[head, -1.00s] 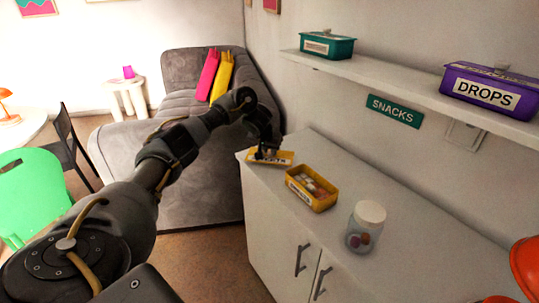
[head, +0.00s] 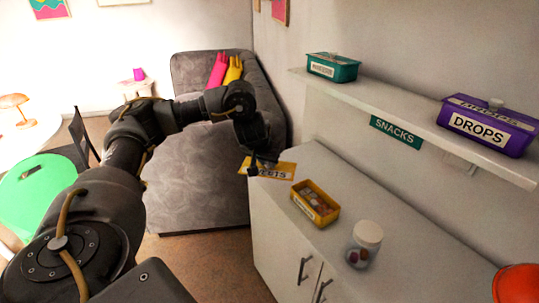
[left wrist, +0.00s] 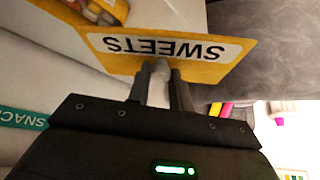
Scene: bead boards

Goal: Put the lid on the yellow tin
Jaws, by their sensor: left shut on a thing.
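The yellow tin (head: 315,203) stands open on the cabinet top in the head view, with several sweets inside. Its corner also shows at the top left of the left wrist view (left wrist: 118,8). The yellow lid (head: 280,171) has a white label reading SWEETS. My left gripper (head: 260,163) is shut on the lid and holds it raised, left of and behind the tin. In the left wrist view, my left gripper's fingers (left wrist: 160,75) close on the middle of the lid (left wrist: 125,62). The lid is apart from the tin. My right gripper is not in view.
A clear jar with a white lid (head: 368,234) stands right of the tin on the cabinet top (head: 345,172). A shelf (head: 400,112) above holds a teal tin (head: 333,67) and a purple DROPS tin (head: 487,125). A grey sofa (head: 195,170) stands left.

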